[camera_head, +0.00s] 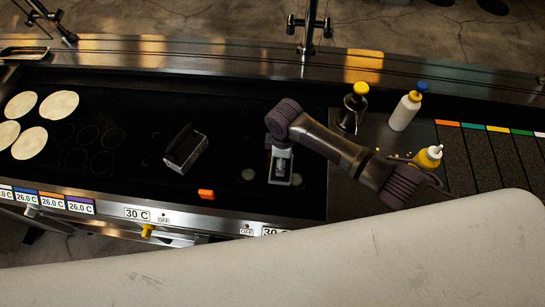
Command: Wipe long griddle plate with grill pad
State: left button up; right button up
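The long griddle plate (230,175) is a dark, flat surface running from the left to the middle of the head view. The grill pad (185,150), a dark block with a lighter grey edge, lies tilted on the middle of the plate. My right gripper (280,178) comes in from the right and points down over the right part of the plate. It is clearly to the right of the pad, apart from it. Its fingers are too small and dark to tell whether they are open or shut. My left gripper is not in view.
Several tortillas (29,143) lie on the plate's far left. A small orange piece (206,194) lies near the front edge. A yellow-capped dark bottle (354,108), a white bottle (404,110) and a yellow bottle (429,156) stand to the right, close to my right arm.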

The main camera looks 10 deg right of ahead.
jog(key=shift+s+d, duration=0.15)
jog(key=shift+d, duration=0.25)
jog(key=shift+s+d+f, duration=0.1)
jog(key=shift+s+d, duration=0.15)
jog(key=shift+d, duration=0.5)
jog(key=shift+s+d+f, duration=0.1)
jog(key=shift+s+d, duration=0.15)
jog(key=shift+d, duration=0.45)
jog(key=shift+a, duration=0.3)
jog(key=shift+c, duration=0.4)
jog(key=shift+a, duration=0.2)
jog(key=shift+w+a+r+b, duration=0.15)
jog(key=shift+w+a, duration=0.25)
jog(key=shift+a, duration=0.75)
jog(key=shift+w+a+f+b, duration=0.15)
jog(key=shift+w+a, duration=0.25)
jog(key=shift+a, duration=0.75)
